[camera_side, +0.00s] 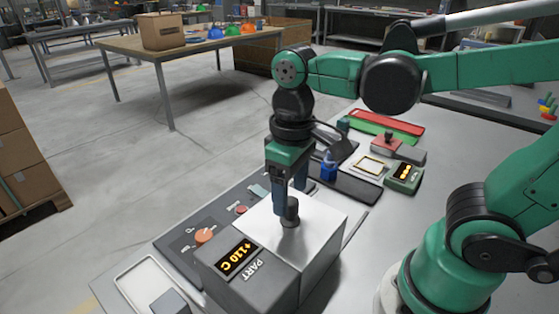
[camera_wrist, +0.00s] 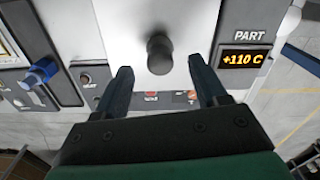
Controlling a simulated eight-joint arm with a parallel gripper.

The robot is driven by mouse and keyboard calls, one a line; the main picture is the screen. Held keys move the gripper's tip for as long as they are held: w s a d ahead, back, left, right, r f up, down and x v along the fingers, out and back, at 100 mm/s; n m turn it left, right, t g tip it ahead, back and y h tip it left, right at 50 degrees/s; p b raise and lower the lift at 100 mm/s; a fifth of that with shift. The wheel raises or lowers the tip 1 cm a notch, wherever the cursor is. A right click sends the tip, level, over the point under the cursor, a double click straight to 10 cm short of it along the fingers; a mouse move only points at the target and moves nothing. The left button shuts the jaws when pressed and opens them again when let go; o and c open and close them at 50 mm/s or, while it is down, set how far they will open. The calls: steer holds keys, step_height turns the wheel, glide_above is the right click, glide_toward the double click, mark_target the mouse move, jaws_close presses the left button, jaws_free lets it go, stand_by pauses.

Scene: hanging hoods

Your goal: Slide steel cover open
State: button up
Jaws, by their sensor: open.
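The steel cover (camera_side: 318,226) is a bright metal box lid on the machine, with a dark round knob (camera_side: 290,212) standing on top. In the wrist view the steel cover (camera_wrist: 120,25) fills the upper middle, and the knob (camera_wrist: 159,54) lies beyond and between the fingertips. My gripper (camera_side: 290,192) is just above the knob, pointing down. In the wrist view my gripper (camera_wrist: 160,70) is open, one finger on each side of the knob, with gaps. Whether the fingertips reach down to the knob's height I cannot tell.
A dark display block (camera_side: 245,262) reading "+110 C" and "PART" adjoins the cover. A panel with an orange dial (camera_side: 205,235) lies to the left. A blue knob (camera_side: 329,166), a small green display (camera_side: 403,177) and red and green strips (camera_side: 385,130) lie behind.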

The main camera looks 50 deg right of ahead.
steer(key=shift+f, duration=1.05)
jaws_close()
stand_by(0.7)
